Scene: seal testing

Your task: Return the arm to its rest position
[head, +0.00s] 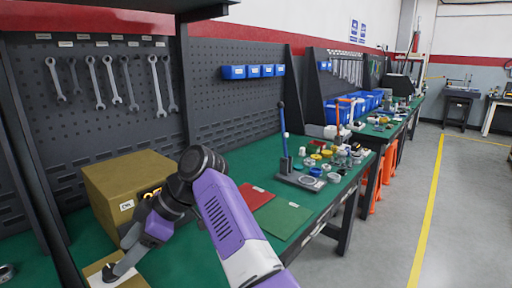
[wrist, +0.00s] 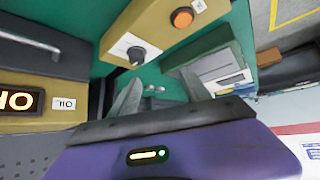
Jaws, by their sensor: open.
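My purple and black arm reaches across the bench in the head view, bent at its elbow. My gripper (head: 128,256) is low at the left, in front of the gold box (head: 135,187). In the wrist view my gripper (wrist: 160,93) has its two grey fingers apart, with nothing seen between them. A tan control box (wrist: 170,30) with a black knob (wrist: 137,55) and an orange button (wrist: 182,17) is just beyond the fingers. I cannot tell whether a finger touches it. The gold box's lit display (wrist: 20,100) is to the left.
The green bench (head: 170,262) carries red (head: 252,197) and green (head: 283,220) sheets and a grey stand (head: 300,178), with several small parts behind. Wrenches (head: 108,80) hang on the pegboard. The grey floor (head: 385,240) to the right is clear.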

